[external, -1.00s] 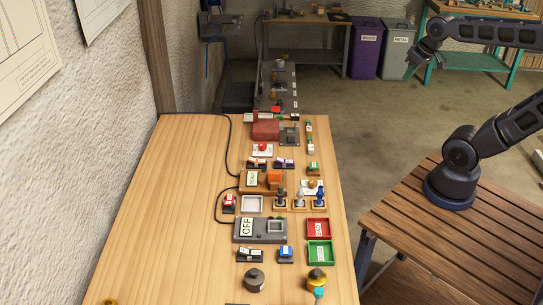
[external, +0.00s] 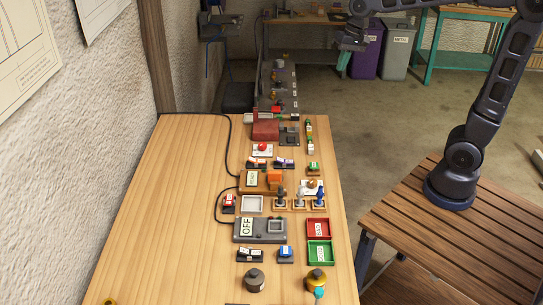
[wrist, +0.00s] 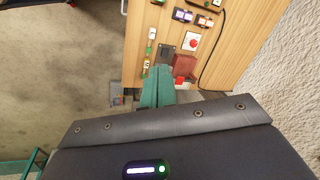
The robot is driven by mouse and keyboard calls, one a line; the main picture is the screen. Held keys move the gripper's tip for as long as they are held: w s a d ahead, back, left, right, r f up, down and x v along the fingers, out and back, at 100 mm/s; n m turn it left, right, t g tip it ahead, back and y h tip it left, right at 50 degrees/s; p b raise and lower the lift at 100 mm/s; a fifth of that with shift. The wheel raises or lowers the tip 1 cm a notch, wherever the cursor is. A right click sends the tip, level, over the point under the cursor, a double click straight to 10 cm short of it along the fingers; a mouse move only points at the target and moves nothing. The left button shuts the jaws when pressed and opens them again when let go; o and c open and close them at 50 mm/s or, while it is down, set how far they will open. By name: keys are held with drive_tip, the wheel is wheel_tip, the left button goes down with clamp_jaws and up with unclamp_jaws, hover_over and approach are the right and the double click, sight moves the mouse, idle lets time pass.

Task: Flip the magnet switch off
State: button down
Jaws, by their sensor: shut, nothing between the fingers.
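Several small rocker switches stand on the wooden table: an orange one (external: 257,163), a purple one (external: 284,163), a red one (external: 229,204), a blue one (external: 286,255) and a black-and-white one (external: 250,255). Their labels are too small to read, so I cannot tell which is the magnet switch. A grey box (external: 260,236) carries a sign (external: 247,226) reading OFF. My gripper (external: 344,62) is shut and empty, in the air beyond the table's far right corner. Its teal fingers (wrist: 157,88) also show in the wrist view, apart from every switch.
The table (external: 180,200) has a wide bare area on its left. A wall borders the left. A purple bin (external: 367,58) stands farther back.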

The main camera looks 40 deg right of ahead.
sight(229, 203)
drive_tip(key=w+a+f+m+g, duration=0.1)
drive_tip(key=w+a+f, duration=0.15)
drive_tip(key=a, duration=0.45)
drive_tip(key=w+a+f+m+g, duration=0.1)
drive_tip(key=w+a+f, duration=0.1)
drive_tip(key=w+a, duration=0.35)
drive_tip(key=w+a+f+m+g, duration=0.1)
drive_tip(key=w+a+f, duration=0.15)
drive_tip(key=a, duration=0.55)
drive_tip(key=a+f+m+g, duration=0.1)
drive_tip(key=a+f, duration=0.6)
drive_tip(key=a, duration=0.3)
drive_tip(key=a+f+m+g+y, duration=0.1)
drive_tip(key=a+f, duration=0.6)
drive_tip(key=a, duration=0.4)
drive_tip(key=shift+a+f, duration=0.25)
drive_tip(key=shift+a, duration=0.05)
drive_tip(key=shift+w, duration=0.1)
drive_tip(key=x, duration=1.4)
